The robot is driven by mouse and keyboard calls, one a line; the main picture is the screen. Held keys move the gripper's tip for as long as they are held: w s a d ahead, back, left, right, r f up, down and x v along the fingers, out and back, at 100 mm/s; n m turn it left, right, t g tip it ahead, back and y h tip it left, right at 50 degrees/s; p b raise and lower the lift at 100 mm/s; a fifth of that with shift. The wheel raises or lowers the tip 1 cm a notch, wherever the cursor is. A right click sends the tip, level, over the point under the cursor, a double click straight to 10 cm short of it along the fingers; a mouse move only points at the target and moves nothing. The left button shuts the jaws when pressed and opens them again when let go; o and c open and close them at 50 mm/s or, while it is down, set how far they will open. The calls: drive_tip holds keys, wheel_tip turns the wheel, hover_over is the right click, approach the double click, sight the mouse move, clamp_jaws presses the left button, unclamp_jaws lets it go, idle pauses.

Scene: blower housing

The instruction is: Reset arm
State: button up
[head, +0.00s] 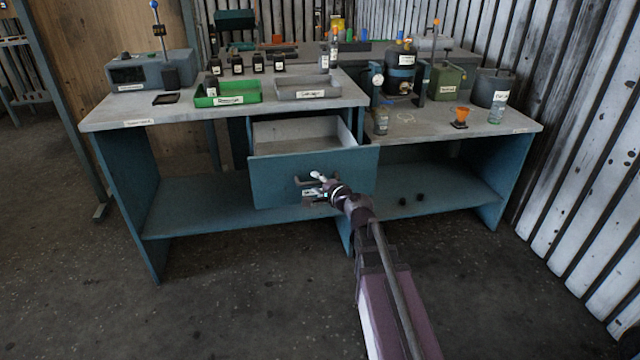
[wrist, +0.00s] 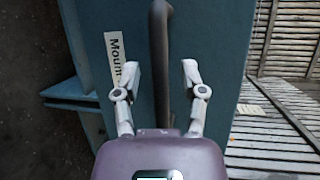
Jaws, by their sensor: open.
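The blue drawer (head: 270,180) under the workbench is pulled out, and its grey inside (head: 297,132) looks empty. My gripper (head: 316,184) is in front of the drawer's face in the head view. In the wrist view, my gripper (wrist: 160,72) is open, with one finger on each side of the dark bar handle (wrist: 161,30). The fingers look apart from the handle. A white label (wrist: 115,60) starting with "Moun" is on the drawer front beside it. In the head view my gripper hides most of the handle.
The workbench top (head: 130,108) carries a green tray (head: 228,94), a grey tray (head: 310,88) and several dark bottles. A corrugated wall (head: 590,150) stands on the right. The front floor is clear.

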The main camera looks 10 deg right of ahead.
drive_tip(key=shift+s+a, duration=0.1)
drive_tip(key=shift+a, duration=0.1)
drive_tip(key=s+a+f+n+g+y+p, duration=0.1)
drive_tip(key=s+a+f+n+g, duration=0.55)
drive_tip(key=s+n, duration=0.2)
drive_tip(key=s+d+f+n+g+h+b, duration=0.1)
drive_tip(key=s+d+f+n+g+h, duration=0.25)
drive_tip(key=s, duration=0.45)
drive_tip(key=s+d+f+n+g+h, duration=0.2)
drive_tip(key=s+d+f+g+h, duration=0.25)
drive_tip(key=s, duration=0.35)
wheel_tip(320, 180, up, 30)
drive_tip(key=p, duration=3)
drive_tip(key=shift+w+d+y+p, duration=0.25)
drive_tip(key=shift+w+y+p, duration=0.1)
drive_tip(key=shift+w+y, duration=0.05)
